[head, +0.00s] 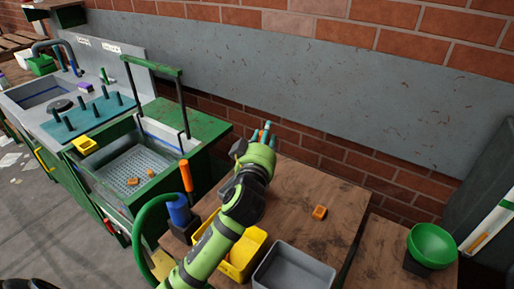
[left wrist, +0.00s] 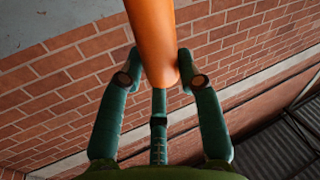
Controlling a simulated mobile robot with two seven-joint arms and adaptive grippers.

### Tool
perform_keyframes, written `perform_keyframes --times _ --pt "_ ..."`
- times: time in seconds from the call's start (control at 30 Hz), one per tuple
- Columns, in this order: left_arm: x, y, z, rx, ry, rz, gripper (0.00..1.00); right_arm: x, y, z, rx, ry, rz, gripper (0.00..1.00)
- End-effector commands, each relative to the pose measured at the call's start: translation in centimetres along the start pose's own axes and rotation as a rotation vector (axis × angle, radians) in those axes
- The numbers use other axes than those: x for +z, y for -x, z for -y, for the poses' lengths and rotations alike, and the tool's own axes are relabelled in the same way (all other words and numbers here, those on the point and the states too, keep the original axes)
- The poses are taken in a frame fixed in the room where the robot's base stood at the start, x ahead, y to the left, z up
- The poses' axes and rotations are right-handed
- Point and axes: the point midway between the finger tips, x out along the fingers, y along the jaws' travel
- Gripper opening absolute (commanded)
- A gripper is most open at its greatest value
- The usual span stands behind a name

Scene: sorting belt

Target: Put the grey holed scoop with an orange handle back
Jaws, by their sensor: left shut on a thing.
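My left gripper (head: 265,131) is raised over the back of the wooden table, near the brick wall. In the left wrist view its teal fingers (left wrist: 158,80) are shut around a smooth orange handle (left wrist: 155,38). The handle runs up out of that view, and only a small bit of orange shows between the fingers in the head view. The grey holed head of the scoop is not visible in either view, so I cannot confirm what the handle belongs to. My right gripper is not in view.
Another orange handle (head: 186,176) stands upright by a blue cylinder (head: 179,209). A yellow bin (head: 246,262), grey bin (head: 318,276) and orange block (head: 319,212) are on the wooden table (head: 300,185). A perforated basin (head: 150,163) lies left; a green bowl (head: 433,246) stands right.

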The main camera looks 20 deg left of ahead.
Motion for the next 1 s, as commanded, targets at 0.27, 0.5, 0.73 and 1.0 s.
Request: perform_keyframes --times 0.27,0.5,0.73,1.0 --pt "1.1 -0.9 2.5 0.001 -0.001 -0.002 0.00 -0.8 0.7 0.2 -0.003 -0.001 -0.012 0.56" --pt "4.2 -0.8 3.4 0.000 -0.001 0.000 0.00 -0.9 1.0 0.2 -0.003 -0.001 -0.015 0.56" --pt "4.5 -0.8 3.5 0.002 0.001 -0.003 0.00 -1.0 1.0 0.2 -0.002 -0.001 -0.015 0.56" --pt "4.8 -0.8 3.6 0.001 0.001 0.000 0.58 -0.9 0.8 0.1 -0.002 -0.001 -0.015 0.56"
